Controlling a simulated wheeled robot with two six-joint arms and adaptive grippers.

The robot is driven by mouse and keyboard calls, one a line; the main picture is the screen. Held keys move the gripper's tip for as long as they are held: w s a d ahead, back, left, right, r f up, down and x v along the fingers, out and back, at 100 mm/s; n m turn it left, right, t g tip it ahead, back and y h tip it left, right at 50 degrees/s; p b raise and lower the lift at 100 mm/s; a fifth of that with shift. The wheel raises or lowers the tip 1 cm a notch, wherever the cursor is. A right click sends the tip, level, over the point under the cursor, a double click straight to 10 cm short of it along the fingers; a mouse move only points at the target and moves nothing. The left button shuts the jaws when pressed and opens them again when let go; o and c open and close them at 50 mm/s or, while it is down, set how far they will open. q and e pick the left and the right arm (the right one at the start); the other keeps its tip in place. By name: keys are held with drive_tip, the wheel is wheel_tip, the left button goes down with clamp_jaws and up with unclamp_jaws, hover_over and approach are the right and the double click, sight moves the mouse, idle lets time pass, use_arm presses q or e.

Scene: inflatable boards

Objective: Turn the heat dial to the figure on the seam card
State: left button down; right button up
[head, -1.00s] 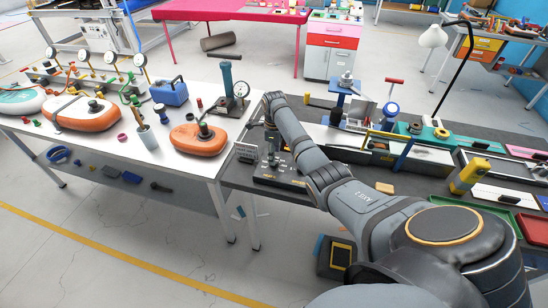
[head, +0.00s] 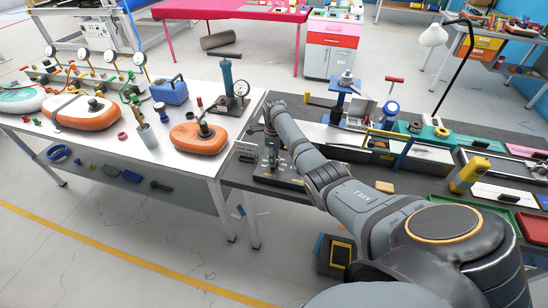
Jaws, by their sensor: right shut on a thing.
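My right arm reaches in from the right, and its gripper (head: 272,152) points down at a dark control panel (head: 268,181) on the near left corner of the grey bench. The gripper is small and partly hidden by my own wrist. It appears shut on the heat dial, which is mostly covered by the fingers. A small upright gridded card (head: 246,151) stands just left of the panel. It may be the seam card, but its figures are too small to read. The dial's setting cannot be read either. My left gripper is not in view.
A white table (head: 150,152) on the left holds orange inflatables (head: 198,139), a pump (head: 226,77) and a blue case (head: 170,92). The grey bench on the right carries a yellow tool (head: 468,175), trays and a blue-topped stand (head: 343,88). A black lamp arm rises behind.

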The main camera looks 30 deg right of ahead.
drive_tip(key=shift+r+n+p, duration=0.15)
drive_tip(key=shift+n+p, duration=0.55)
drive_tip(key=shift+n, duration=0.2)
drive_tip(key=shift+n+p, duration=0.7)
drive_tip(key=shift+n, duration=0.5)
drive_tip(key=n+p, duration=0.1)
drive_tip(key=n, duration=0.4)
drive_tip(key=shift+n+p, duration=0.3)
drive_tip(key=shift+p, duration=0.05)
drive_tip(key=n, duration=0.3)
drive_tip(key=shift+n+p, duration=0.3)
drive_tip(key=n, duration=0.3)
drive_tip(key=shift+n, duration=0.3)
drive_tip(key=n, duration=0.6)
drive_tip(key=shift+n+p, duration=0.3)
drive_tip(key=shift+p, duration=0.05)
